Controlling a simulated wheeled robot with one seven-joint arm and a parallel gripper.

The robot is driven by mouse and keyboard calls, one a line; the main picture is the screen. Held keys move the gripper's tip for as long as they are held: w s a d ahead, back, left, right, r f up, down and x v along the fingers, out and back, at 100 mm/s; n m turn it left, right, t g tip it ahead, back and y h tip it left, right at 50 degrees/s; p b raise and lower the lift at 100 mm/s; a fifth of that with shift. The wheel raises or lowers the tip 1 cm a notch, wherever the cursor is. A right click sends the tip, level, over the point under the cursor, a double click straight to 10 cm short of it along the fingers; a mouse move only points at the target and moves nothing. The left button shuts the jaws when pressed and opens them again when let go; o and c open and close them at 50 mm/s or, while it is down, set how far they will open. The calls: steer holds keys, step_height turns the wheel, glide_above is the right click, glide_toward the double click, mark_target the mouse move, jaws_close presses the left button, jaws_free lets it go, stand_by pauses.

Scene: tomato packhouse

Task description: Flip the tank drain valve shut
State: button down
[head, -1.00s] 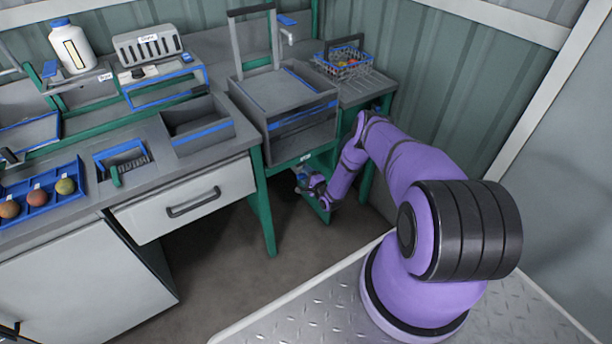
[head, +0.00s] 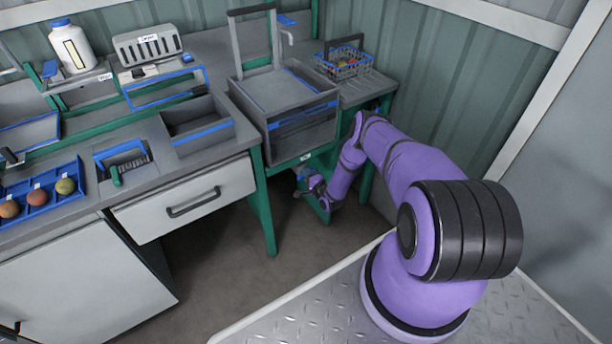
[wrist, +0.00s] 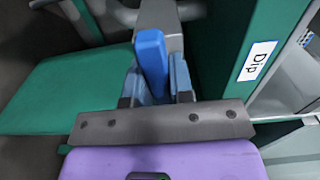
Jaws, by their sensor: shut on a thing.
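The drain valve has a blue lever handle (wrist: 152,62), which stands between my fingers in the wrist view. Its grey body and pipe (wrist: 160,16) lie just beyond the handle. My gripper (wrist: 158,82) is shut on the blue handle. In the head view my gripper (head: 311,184) is low under the grey tank (head: 302,132), beside the green bench legs. The valve there is too small and covered to make out clearly. How far the lever is turned I cannot tell.
A green panel with a "Dip" label (wrist: 258,60) stands close to the right of my gripper in the wrist view. A flat green surface (wrist: 70,92) lies to the left. In the head view a wire basket (head: 345,64) sits on the bench right of the tank.

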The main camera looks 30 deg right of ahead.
steer(key=c, duration=1)
jaws_free()
steer(key=s, duration=1)
steer(key=shift+s+d, duration=0.2)
steer(key=shift+s, duration=0.2)
